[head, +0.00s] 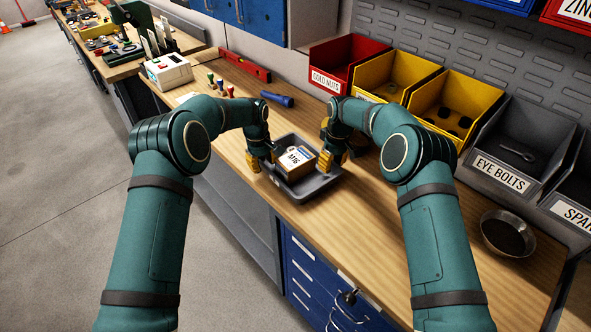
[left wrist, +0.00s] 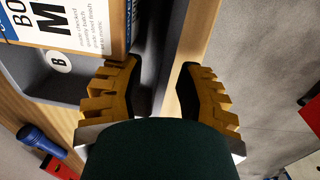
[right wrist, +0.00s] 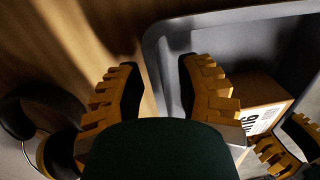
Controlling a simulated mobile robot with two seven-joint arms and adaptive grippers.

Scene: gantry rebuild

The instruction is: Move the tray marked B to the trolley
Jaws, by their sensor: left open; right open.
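The grey tray (head: 322,187) sits on the wooden bench with an M16 box (head: 296,163) in it. A round B label (left wrist: 62,62) shows on the tray in the left wrist view. My left gripper (head: 261,162) is open at the tray's left side, its fingers on either side of the tray wall (left wrist: 150,50). My right gripper (head: 328,160) is open at the opposite side, with the tray rim (right wrist: 156,62) between its fingers. Neither gripper is closed on the wall. I cannot make out the trolley in any view.
Red (head: 346,62), yellow (head: 452,100) and grey (head: 522,145) bins line the back of the bench. A blue torch (head: 277,99) lies behind the tray. A metal bowl (head: 507,232) stands at the right. Open floor (head: 60,190) lies to the left.

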